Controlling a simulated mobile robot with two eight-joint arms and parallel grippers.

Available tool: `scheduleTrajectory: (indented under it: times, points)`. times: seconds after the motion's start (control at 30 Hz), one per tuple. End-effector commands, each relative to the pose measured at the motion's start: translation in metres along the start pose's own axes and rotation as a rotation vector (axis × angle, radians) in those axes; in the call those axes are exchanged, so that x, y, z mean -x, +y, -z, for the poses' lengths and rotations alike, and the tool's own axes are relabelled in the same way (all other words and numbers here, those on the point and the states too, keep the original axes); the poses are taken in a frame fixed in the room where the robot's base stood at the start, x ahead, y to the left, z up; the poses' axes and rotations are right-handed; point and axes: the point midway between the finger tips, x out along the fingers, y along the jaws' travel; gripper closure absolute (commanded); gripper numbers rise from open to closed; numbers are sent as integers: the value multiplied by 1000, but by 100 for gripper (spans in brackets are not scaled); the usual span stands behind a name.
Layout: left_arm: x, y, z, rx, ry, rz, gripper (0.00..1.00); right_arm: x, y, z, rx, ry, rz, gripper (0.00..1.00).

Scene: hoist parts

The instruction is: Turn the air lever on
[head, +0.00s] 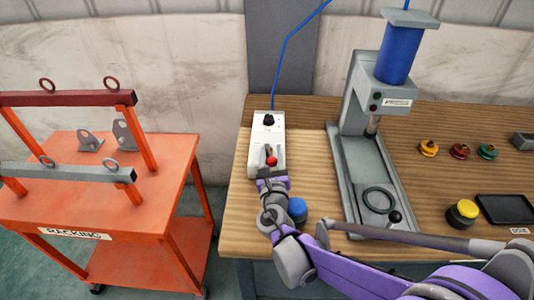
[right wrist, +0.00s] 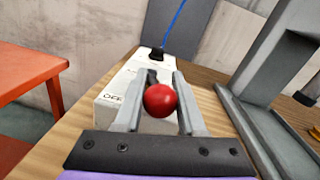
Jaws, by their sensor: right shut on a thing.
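The air lever has a red ball knob (head: 271,161) and sits on a white valve box (head: 262,130) at the left end of the wooden bench. A blue air hose rises from the top of the box. My right gripper (head: 269,169) is at the near end of the box, shut on the lever. In the right wrist view the red knob (right wrist: 160,100) sits between the two grey fingers, and the letters "OFF" show on the box (right wrist: 118,90) left of it. My left gripper is not in view.
A grey press (head: 372,140) with a blue cylinder stands right of the box. A blue knob (head: 297,207) is close beside my right wrist. An orange racking cart (head: 165,160) stands left of the bench. Coloured fittings (head: 460,150) and a yellow button (head: 463,211) are at the right.

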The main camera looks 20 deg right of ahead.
Motion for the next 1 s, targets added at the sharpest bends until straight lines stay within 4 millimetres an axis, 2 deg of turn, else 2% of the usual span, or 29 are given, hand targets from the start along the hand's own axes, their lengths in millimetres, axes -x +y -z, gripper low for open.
scheduleTrajectory:
  times: [0.03, 0.07, 0.2, 0.57, 0.67, 1.0]
  points:
    - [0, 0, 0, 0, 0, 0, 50, -1, -5, -1, 2, -2, 15, 100]
    - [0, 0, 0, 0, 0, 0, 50, -1, -5, -1, 2, -2, 15, 58]
    - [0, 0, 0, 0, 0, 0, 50, -1, -4, 0, 2, -1, 12, 32]
    - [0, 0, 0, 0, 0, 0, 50, 6, -1, 0, 0, -1, 5, 31]
    - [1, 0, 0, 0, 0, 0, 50, 20, -1, -1, 0, -1, 5, 31]
    - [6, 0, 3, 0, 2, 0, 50, 87, -2, 0, 0, -1, 6, 31]
